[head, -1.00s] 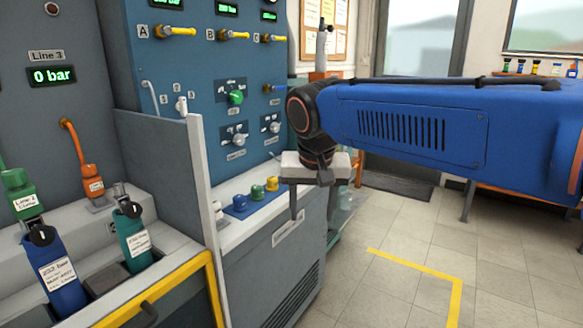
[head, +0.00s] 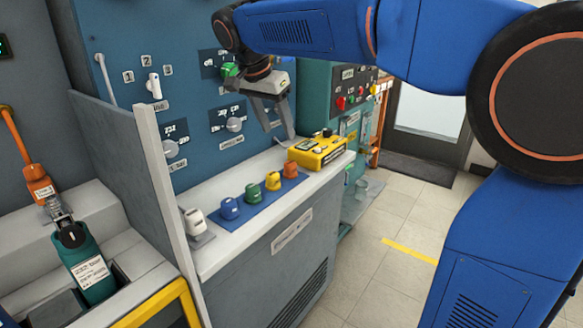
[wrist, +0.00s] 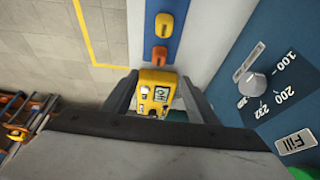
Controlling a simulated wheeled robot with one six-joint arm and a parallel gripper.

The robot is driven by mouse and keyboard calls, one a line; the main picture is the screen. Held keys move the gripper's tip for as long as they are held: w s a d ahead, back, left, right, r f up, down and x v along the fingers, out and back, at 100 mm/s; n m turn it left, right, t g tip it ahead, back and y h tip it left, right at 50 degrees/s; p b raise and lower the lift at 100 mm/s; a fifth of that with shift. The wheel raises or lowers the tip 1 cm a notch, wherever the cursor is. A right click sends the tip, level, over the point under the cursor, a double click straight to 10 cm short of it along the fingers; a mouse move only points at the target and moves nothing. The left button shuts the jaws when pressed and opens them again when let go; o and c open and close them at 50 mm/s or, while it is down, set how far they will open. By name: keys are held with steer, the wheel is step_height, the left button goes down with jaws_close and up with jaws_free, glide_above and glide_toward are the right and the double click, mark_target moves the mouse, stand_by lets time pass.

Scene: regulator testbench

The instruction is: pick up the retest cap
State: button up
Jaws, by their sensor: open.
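Several small caps sit in a row on a blue mat (head: 243,213) on the white counter: a blue cap (head: 230,208), a green cap (head: 252,193), a yellow cap (head: 272,181) and an orange cap (head: 291,170). I see no label telling which is the retest cap. My gripper (head: 277,127) is open and empty, above the counter behind the orange end of the row. In the wrist view, the yellow cap (wrist: 164,25) and orange cap (wrist: 160,55) lie beyond the fingertips; the blue and green caps are out of that view.
A yellow handheld meter (head: 318,151) lies on the counter, and shows between my fingers in the wrist view (wrist: 157,90). A white device (head: 196,222) stands at the counter's near end beside a grey partition (head: 165,190). The blue panel with knobs rises behind. Floor at right is open.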

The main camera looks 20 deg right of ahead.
glide_toward(291, 162)
steer(key=x, duration=0.4)
steer(key=shift+w+a+f, duration=0.1)
steer(key=shift+f, duration=0.35)
steer(key=shift+d+x, duration=0.15)
steer(key=shift+x, duration=1.25)
steer(key=shift+d+x, duration=0.1)
steer(key=shift+x, duration=1.3)
steer(key=shift+r, duration=0.1)
steer(key=c, duration=1.1)
